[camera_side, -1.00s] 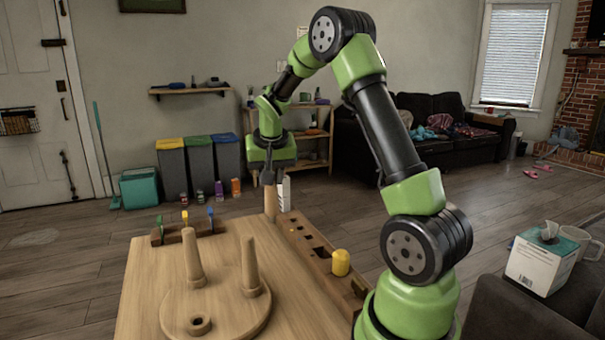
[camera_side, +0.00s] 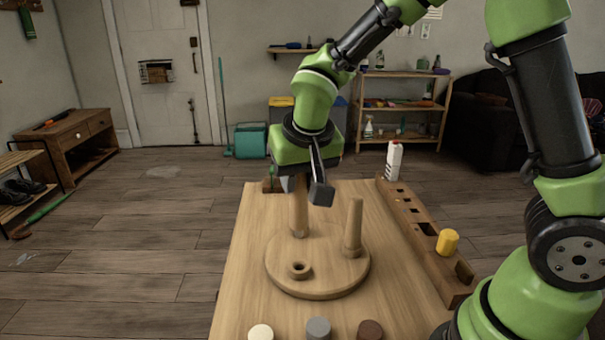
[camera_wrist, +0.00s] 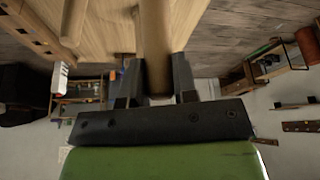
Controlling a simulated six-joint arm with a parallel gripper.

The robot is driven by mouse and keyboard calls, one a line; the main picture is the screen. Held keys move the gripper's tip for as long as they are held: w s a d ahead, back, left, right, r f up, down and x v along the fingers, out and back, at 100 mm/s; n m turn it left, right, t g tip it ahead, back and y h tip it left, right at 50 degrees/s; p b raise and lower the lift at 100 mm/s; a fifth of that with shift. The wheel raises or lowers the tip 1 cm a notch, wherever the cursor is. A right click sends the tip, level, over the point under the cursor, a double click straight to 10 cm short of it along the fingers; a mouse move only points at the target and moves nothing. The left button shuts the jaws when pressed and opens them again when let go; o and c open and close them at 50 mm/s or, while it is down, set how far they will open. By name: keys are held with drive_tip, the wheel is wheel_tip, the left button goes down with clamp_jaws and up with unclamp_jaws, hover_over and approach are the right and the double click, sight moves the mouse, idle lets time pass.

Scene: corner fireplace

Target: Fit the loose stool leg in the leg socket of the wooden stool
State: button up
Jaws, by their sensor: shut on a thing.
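The wooden stool (camera_side: 328,284) lies upside down on the table, its round seat carrying an empty leg socket (camera_side: 299,271) on the near left. A fitted leg (camera_side: 353,228) stands at its right. Another leg (camera_side: 299,213) shows at the back left, directly under my gripper (camera_side: 304,190). My gripper is shut on the loose stool leg (camera_wrist: 155,42), seen between the jaws in the wrist view. In the side view the held leg and the back-left leg overlap, so I cannot separate them. The held leg's lower end is hidden, and it is behind the empty socket.
A wooden rack (camera_side: 408,216) with holes and a yellow cylinder (camera_side: 447,241) runs along the table's right edge. White, grey and brown round pieces (camera_side: 318,328) stand at the near edge. The table's left strip (camera_side: 243,270) is clear.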

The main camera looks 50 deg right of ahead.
sight(299, 223)
drive_tip(key=shift+f, duration=3.2)
drive_tip(key=shift+f, duration=1.3)
drive_tip(key=o, duration=0.9)
drive_tip(key=shift+r, duration=0.1)
drive_tip(key=s+r+y, duration=0.1)
drive_tip(key=s+r, duration=0.4)
drive_tip(key=r, duration=0.3)
drive_tip(key=s+r, duration=0.5)
drive_tip(key=r, duration=0.3)
drive_tip(key=s+a+r+n+t+y, duration=0.1)
drive_tip(key=s+r+t+y, duration=0.2)
drive_tip(key=s, duration=0.6)
drive_tip(key=shift+a+r, duration=0.15)
drive_tip(key=shift+a, duration=0.05)
